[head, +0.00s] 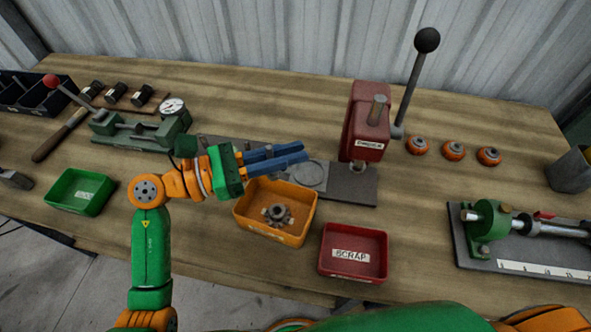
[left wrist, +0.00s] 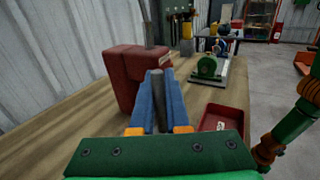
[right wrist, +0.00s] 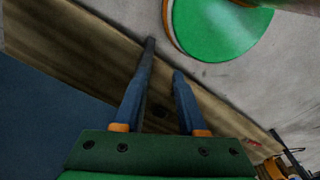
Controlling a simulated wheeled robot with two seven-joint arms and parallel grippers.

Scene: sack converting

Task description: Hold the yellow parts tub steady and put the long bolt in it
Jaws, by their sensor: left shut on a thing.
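The yellow parts tub (head: 243,222) stands upright near the table's front with a grey toothed gear (head: 278,214) in it. My left gripper (head: 304,153) is above and behind the tub's far rim, its blue fingers pointing right. In the left wrist view a grey rod, apparently the long bolt (left wrist: 157,100), lies between those fingers (left wrist: 160,85), along them. My right gripper (right wrist: 164,58) is outside the head view. In its wrist view the blue fingers are apart with nothing clear between them; the tub is not visible there.
A red scrap bin (head: 353,270) stands right of the tub, and a green bin (head: 80,192) at left. A red press (head: 366,130) on a grey base stands behind. A green fixture (head: 490,228) is at right. Table is bare between scrap bin and fixture.

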